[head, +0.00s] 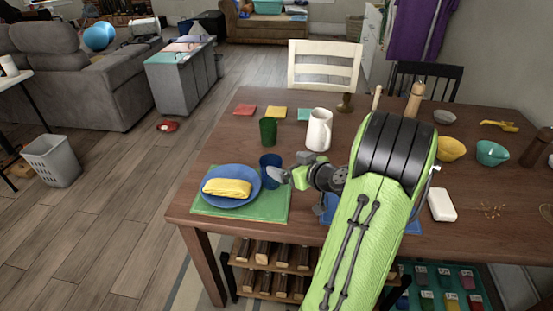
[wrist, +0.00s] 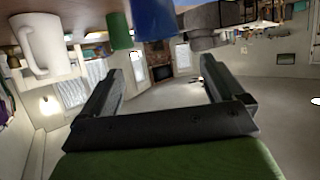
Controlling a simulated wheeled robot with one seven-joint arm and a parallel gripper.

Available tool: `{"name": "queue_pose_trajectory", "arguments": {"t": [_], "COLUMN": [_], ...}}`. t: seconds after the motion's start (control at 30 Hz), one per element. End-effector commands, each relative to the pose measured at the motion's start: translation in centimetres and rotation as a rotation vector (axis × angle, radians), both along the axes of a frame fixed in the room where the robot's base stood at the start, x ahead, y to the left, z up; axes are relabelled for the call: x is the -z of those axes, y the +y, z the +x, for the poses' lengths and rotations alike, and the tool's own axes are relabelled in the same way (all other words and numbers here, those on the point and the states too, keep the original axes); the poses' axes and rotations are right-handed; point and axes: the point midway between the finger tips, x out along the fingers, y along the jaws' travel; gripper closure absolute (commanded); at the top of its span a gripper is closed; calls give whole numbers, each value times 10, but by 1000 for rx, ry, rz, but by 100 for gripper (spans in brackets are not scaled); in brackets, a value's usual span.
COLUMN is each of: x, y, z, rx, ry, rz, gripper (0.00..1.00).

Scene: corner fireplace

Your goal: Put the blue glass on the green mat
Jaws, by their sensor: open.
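The blue glass (head: 269,168) is upright at the back right of the green mat (head: 272,208). Its base appears to be over the mat, right of the blue plate. My gripper (head: 283,178) is just right of the glass, its fingers pointing toward it. In the wrist view, which looks upside down, the open fingers (wrist: 160,75) have nothing between them. The glass (wrist: 153,18) shows at the top edge there, beyond the fingertips and cut off by the frame. My gripper overlaps the glass's right side in the head view; I cannot tell whether they touch.
A blue plate (head: 235,200) with a yellow cloth (head: 227,188) lies on the mat. A green glass (head: 268,131) and a white pitcher (head: 319,130) stand behind. My arm covers much of a blue mat (head: 328,217) to the right. The table's left edge is close to the green mat.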

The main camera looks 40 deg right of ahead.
Motion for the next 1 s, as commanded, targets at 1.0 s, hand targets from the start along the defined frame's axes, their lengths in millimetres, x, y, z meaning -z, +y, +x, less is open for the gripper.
{"name": "queue_pose_trajectory", "arguments": {"t": [1.0], "x": [-69], "y": [294], "z": [-169], "rx": [-133], "ry": [683], "rz": [37], "gripper": [4]}}
